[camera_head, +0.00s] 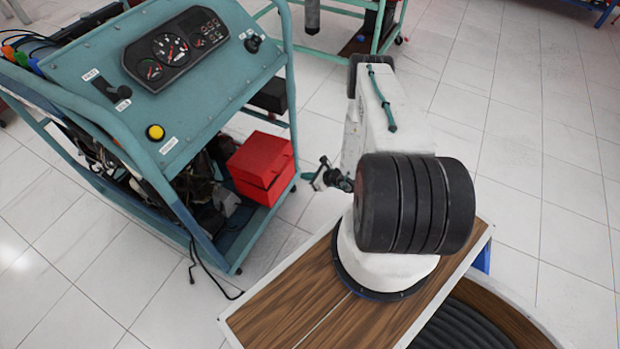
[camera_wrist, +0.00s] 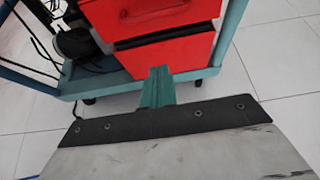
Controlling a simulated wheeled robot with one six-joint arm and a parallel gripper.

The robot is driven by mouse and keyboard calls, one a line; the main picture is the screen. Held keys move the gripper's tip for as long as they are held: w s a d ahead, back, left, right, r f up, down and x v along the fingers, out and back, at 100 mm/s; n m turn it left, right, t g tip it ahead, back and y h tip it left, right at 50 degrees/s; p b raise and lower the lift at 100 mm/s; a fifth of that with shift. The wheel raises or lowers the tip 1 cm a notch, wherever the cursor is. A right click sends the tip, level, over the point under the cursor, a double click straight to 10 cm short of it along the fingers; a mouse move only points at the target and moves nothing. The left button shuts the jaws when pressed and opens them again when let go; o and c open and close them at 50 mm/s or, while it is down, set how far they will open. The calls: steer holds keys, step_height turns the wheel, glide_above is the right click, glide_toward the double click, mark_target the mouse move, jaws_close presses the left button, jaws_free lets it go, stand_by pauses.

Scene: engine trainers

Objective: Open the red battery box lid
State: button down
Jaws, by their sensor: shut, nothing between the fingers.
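The red battery box (camera_head: 268,190) sits on the low shelf of the teal engine trainer, at its right corner. Its red lid (camera_head: 262,156) covers the top; a dark seam runs between lid and box. In the wrist view the lid front (camera_wrist: 190,15) shows above the seam and the box front (camera_wrist: 180,52) below it. My gripper (camera_head: 308,176) is just right of the box in the head view. In the wrist view its teal fingers (camera_wrist: 160,72) are shut and empty, overlapping the lower box front. I cannot tell whether they touch it.
The teal engine trainer (camera_head: 120,85) has a sloped gauge panel and a frame post right beside the box. Cables (camera_head: 205,275) hang to the floor at its lower corner. Another teal frame (camera_head: 335,55) stands behind. White tiled floor is clear on the right.

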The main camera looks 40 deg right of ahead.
steer(key=w+a, duration=0.2)
steer(key=w, duration=0.4)
steer(key=shift+w+r, duration=0.25)
steer(key=shift+r, duration=0.05)
steer(key=shift+a, duration=0.1)
